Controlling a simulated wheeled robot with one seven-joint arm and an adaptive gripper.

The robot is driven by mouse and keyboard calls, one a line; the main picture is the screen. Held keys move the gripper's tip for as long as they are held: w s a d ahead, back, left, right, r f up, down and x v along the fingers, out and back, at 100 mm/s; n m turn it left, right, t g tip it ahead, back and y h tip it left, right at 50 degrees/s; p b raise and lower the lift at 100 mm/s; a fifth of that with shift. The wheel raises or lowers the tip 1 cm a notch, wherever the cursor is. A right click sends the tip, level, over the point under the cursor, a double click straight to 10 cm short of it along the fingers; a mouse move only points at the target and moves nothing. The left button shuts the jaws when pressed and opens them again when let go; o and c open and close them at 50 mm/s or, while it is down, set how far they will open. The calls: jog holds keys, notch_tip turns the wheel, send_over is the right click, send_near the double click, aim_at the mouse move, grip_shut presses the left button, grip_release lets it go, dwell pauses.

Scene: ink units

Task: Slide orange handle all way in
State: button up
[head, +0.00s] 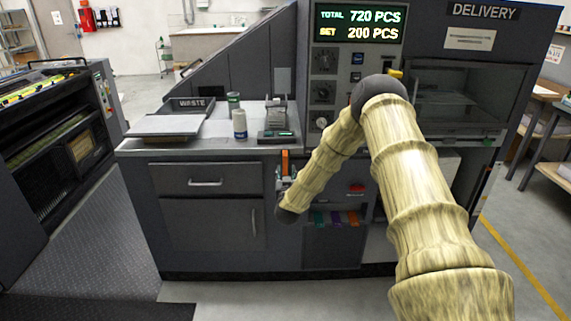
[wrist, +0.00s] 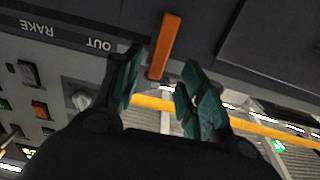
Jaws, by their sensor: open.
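The orange handle (head: 285,163) stands upright on the machine front, below the counter's edge in the head view. In the wrist view the orange handle (wrist: 165,46) is a flat orange bar between and just beyond my fingertips, beside the "OUT" lettering. My gripper (wrist: 163,82) is open, one teal-padded finger on each side of the bar's near end. I see no clear contact with either finger. In the head view my gripper (head: 283,183) is small and partly hidden by my arm's end, just below the handle.
Switches and a knob (wrist: 82,99) sit on the panel left of my fingers in the wrist view. A counter (head: 215,146) with cans and a small device lies above the handle. A cabinet (head: 207,205) with drawer and door handles is to the left.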

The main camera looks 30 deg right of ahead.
aim_at(286, 164)
jog(key=p+x, duration=0.1)
jog(key=x, duration=0.7)
jog(key=shift+w+d, duration=0.1)
jog(key=shift+w, duration=0.2)
grip_shut()
